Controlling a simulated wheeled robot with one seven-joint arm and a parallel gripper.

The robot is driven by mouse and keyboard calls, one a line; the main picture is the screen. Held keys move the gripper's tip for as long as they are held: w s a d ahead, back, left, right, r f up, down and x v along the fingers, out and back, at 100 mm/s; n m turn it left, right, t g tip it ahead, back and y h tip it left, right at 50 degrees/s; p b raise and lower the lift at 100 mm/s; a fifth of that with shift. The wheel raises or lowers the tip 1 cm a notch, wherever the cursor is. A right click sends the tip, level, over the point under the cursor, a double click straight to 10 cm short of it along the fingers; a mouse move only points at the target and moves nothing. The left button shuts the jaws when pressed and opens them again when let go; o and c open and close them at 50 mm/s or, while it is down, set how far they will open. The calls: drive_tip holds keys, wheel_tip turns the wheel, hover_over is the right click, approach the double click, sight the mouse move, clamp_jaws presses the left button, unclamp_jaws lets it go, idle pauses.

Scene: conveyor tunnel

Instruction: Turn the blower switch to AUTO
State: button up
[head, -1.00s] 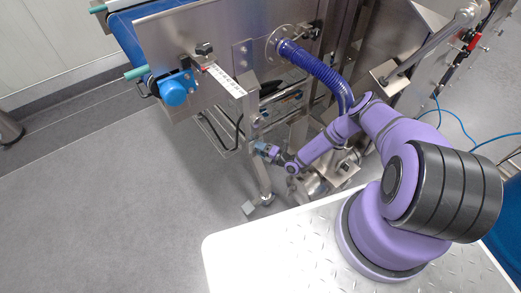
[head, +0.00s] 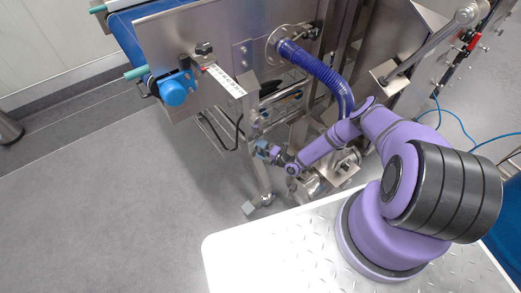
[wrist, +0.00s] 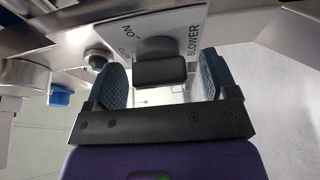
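The blower switch shows in the wrist view as a grey round base with a dark block-like knob (wrist: 160,70). It sits on a white plate (wrist: 184,20) lettered BLOWER, with ON and another partly hidden word, all rotated. My gripper (wrist: 163,80) has its two blue textured fingers apart, one on each side of the knob, with gaps visible. I cannot see any finger touching it. In the head view my gripper (head: 262,149) is at the conveyor frame's leg, below the machine's side panel, and the switch is too small or hidden to make out.
The conveyor's steel side panel (head: 200,55) and blue motor cap (head: 174,93) are up and left of my gripper. A blue corrugated hose (head: 318,68) runs close above my arm. A steel leg (head: 264,182) stands just below the gripper. Open grey floor (head: 120,210) lies to the left.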

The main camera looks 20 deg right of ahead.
drive_tip(key=v, duration=1)
drive_tip(key=shift+s+d, duration=0.25)
drive_tip(key=shift+d, duration=0.05)
idle(0.4)
